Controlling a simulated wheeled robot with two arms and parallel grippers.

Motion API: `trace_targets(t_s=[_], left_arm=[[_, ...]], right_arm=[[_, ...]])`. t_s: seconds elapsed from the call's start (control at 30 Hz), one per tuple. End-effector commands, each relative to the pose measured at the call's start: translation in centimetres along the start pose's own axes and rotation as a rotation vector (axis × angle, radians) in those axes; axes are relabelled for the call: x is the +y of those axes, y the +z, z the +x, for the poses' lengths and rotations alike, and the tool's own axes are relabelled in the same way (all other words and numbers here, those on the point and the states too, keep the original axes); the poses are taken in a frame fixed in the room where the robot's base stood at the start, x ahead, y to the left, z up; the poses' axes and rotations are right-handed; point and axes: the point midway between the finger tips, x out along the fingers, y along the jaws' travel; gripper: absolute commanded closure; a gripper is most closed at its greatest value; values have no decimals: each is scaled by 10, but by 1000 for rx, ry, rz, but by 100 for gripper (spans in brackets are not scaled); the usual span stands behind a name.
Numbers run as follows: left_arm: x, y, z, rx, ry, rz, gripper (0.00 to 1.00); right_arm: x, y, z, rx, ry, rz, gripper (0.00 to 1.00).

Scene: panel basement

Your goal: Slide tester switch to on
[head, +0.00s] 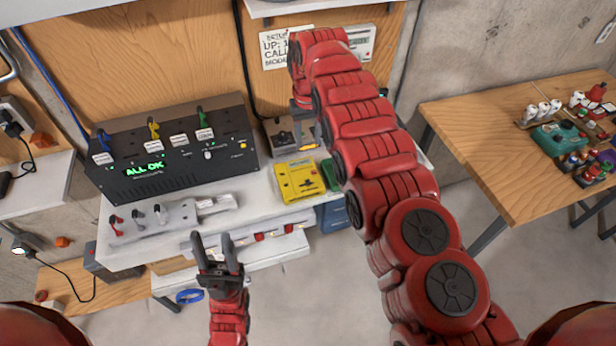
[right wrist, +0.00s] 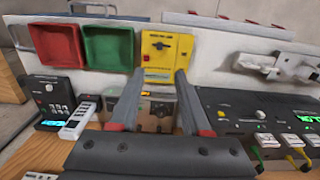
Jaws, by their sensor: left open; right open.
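I cannot tell for sure which device is the tester. A yellow box (head: 297,183) with a label and a black control lies on the white bench; it also shows in the right wrist view (right wrist: 167,58). Behind it, near the wall, a small grey-brown box (head: 280,131) with knobs stands on the bench; it shows between my right fingers (right wrist: 160,108). My right gripper (right wrist: 158,76) is open and empty over this small box; in the head view my right arm mostly hides it. My left gripper (head: 211,241) is open and empty in front of the bench.
A black panel (head: 180,172) with a green "ALL OK" display and coloured clips stands left. A grey plate (head: 150,222) with several small levers lies before it. Red (right wrist: 58,46) and green (right wrist: 108,47) trays sit beside the yellow box. A wooden table (head: 490,150) stands at right.

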Motion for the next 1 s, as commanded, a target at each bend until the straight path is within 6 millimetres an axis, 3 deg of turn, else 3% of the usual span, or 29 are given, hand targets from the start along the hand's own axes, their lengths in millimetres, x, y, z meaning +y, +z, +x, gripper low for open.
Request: trace_targets(t_s=[0.53, 0.9, 1.0], left_arm=[[4, 17, -89, -7, 0, -1, 52], [8, 28, -155, -8, 0, -2, 52], [8, 28, -159, -8, 0, -2, 52]], right_arm=[[0, -3, 98, 7, 0, 1, 52], [0, -3, 148, 8, 0, 1, 52], [0, -2, 160, 4, 0, 0, 52]])
